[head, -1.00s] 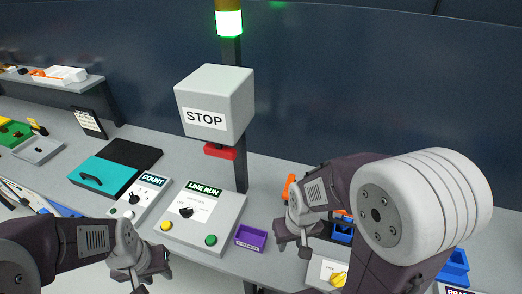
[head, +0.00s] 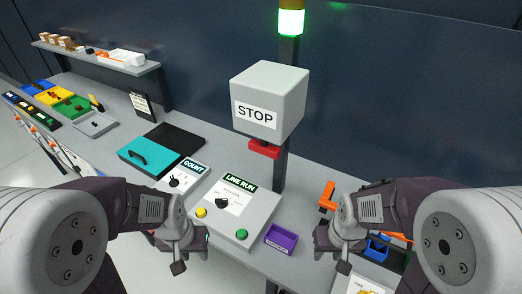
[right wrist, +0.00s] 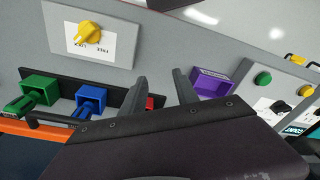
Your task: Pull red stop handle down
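The red stop handle (head: 264,149) sticks out under the grey box labelled STOP (head: 269,100), on a dark post in the head view. It is up close beneath the box, and neither gripper touches it. My left gripper (head: 191,254) is low in front of the LINE RUN panel, its fingers apart and empty. My right gripper (head: 331,253) is to the right of the purple tray, below and right of the handle. The right wrist view shows its two fingers (right wrist: 160,88) spread with nothing between them.
A green lamp (head: 291,22) glows atop the post. The LINE RUN panel (head: 262,204), COUNT panel (head: 195,171), teal box (head: 140,162) and purple tray (head: 281,239) sit on the bench. Blue bins (head: 377,248) and orange parts (head: 327,195) lie right.

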